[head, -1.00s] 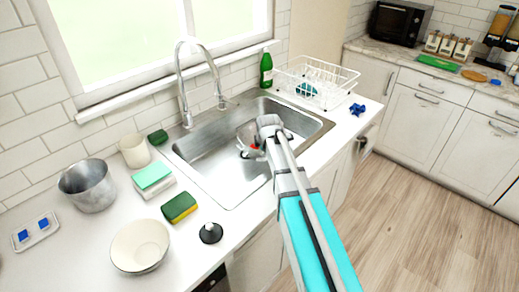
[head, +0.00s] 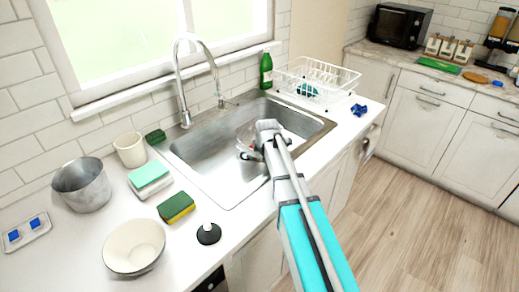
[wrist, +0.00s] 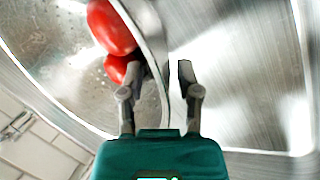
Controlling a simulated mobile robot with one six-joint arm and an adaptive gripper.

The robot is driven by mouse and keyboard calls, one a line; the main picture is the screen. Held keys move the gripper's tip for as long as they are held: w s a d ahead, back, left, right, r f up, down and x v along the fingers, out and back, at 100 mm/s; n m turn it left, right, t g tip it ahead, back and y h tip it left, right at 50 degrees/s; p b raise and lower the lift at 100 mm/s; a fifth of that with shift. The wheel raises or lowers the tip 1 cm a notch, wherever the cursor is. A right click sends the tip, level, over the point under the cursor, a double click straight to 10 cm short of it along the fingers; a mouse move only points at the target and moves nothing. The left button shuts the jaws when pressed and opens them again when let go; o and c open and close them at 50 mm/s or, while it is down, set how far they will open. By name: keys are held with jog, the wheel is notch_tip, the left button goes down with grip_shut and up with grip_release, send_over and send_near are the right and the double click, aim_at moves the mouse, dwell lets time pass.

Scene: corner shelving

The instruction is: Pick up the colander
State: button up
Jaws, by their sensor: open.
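The colander is a shiny metal bowl with small holes, in the sink (head: 205,155). In the wrist view the colander (wrist: 55,62) fills the left side, with its rim running down the middle. Red round items (wrist: 111,27) lie inside it. My gripper (wrist: 159,72) is open with one finger on the inner side of the rim and the other on the outer side. Whether either finger touches the rim cannot be told. In the head view my gripper (head: 254,156) is over the sink and hides most of the colander.
The faucet (head: 183,95) rises behind the sink. A white dish rack (head: 345,85) and green bottle (head: 266,70) stand at the back right. A metal pot (head: 82,187), white bowl (head: 134,247), sponge (head: 176,207) and black plunger-like item (head: 208,234) crowd the left counter.

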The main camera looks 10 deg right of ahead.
grip_shut()
dwell(0.3)
jog(key=shift+r, duration=0.15)
dwell(0.3)
notch_tip(320, 180, up, 10)
jog(key=p, duration=1)
dwell(0.6)
